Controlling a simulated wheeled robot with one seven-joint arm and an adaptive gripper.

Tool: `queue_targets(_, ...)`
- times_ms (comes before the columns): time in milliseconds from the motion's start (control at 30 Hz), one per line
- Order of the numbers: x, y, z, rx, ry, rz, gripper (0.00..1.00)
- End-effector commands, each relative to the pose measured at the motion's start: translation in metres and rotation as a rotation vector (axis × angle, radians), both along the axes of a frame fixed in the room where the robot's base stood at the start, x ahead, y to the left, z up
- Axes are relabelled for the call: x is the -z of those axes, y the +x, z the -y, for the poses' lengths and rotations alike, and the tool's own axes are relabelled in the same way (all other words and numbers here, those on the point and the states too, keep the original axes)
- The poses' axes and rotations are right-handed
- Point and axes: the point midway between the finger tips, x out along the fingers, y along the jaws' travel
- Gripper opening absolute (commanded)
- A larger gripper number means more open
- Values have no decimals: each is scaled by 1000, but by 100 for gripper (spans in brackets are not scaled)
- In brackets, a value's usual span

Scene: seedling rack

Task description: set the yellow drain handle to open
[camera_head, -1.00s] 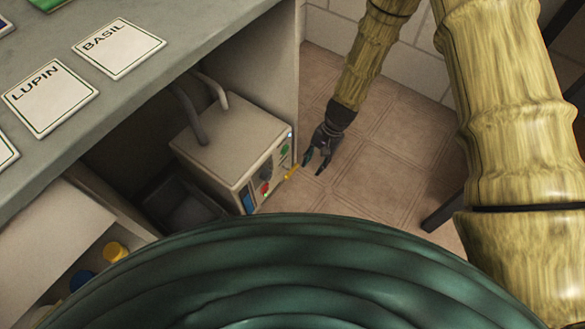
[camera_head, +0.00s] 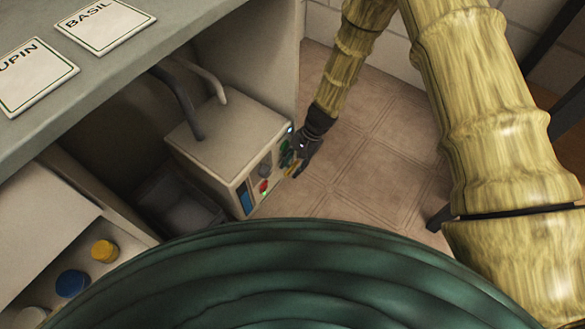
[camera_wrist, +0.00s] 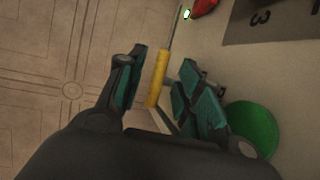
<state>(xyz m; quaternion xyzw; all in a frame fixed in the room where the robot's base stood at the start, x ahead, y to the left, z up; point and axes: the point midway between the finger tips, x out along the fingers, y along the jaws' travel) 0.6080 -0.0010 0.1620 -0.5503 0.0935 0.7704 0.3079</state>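The yellow drain handle (camera_wrist: 157,78) shows in the wrist view between the two fingers of my gripper (camera_wrist: 155,88), which are apart. The finger on the right looks close to the handle; I cannot tell whether either touches it. In the head view my gripper (camera_head: 294,160) is at the front of a beige box unit (camera_head: 225,140), and the yellow handle (camera_head: 291,169) shows by its fingertips. The unit's front has a red knob (camera_head: 264,186), a blue panel (camera_head: 245,199) and a green round part, which is large in the wrist view (camera_wrist: 252,128).
The unit stands under a grey bench (camera_head: 130,60) with LUPIN and BASIL cards. A dark bin (camera_head: 180,205) is left of it.

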Motion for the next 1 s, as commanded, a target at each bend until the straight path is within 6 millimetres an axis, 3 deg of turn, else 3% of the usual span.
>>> queue_targets(433,9,-2,-4,-1,0,1,35)
queue_targets(467,9,-2,-4,-1,0,1,34)
queue_targets(600,9,-2,-4,-1,0,1,8)
queue_targets(667,9,-2,-4,-1,0,1,0)
queue_targets(1000,7,-5,-4,-9,-2,0,0)
